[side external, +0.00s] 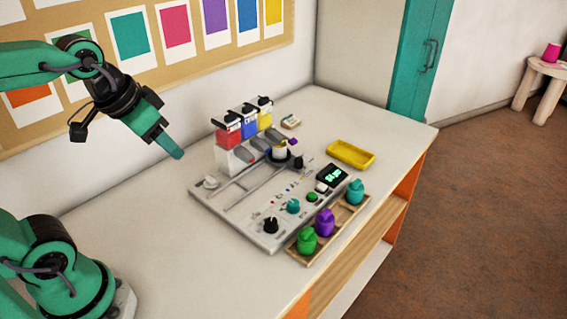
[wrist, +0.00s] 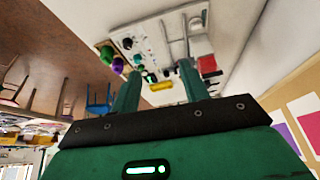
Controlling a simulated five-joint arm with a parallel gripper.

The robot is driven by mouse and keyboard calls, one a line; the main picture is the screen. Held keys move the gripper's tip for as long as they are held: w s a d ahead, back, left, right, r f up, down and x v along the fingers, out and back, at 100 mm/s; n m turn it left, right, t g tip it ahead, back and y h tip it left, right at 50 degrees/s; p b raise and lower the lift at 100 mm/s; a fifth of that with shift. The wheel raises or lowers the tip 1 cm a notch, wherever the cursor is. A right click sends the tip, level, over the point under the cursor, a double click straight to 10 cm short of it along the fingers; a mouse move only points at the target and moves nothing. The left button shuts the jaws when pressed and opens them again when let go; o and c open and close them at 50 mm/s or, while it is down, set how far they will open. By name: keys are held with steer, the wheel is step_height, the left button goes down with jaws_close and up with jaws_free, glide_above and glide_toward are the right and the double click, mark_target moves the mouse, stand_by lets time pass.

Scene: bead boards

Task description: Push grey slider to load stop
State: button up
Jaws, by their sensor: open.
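A light grey board (side external: 235,218) lies on the table with two parallel grey rails (side external: 243,190) along it. A pale grey knob (side external: 210,182) stands at the board's left end. A dark-rimmed round holder with a white and yellow piece (side external: 281,153) sits near the rails' far end. I cannot tell which part is the grey slider, and no load stop is clearly marked. My gripper (side external: 178,154) is up in the air left of the board, touching nothing. In the wrist view its two green fingers (wrist: 159,70) are apart and empty, with the board beyond.
Red, blue and yellow dispensers (side external: 242,125) stand behind the rails. Black and teal knobs (side external: 293,206) and a display (side external: 332,176) are on the board. A wooden tray (side external: 340,222) holds green, purple and teal pieces. A yellow tray (side external: 351,154) lies right. The table's left part is clear.

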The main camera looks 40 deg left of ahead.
steer(key=w+r+m+g, duration=0.1)
steer(key=w+r+m, duration=0.15)
steer(key=w, duration=0.75)
steer(key=m+g, duration=0.4)
steer(key=m, duration=0.2)
glide_above(299, 159)
steer(key=f, duration=1.6)
steer(key=shift+s+f, duration=0.2)
steer(key=shift+w+f, duration=0.15)
steer(key=shift+f, duration=0.15)
steer(key=shift+f, duration=0.15)
steer(key=shift+f, duration=3.75)
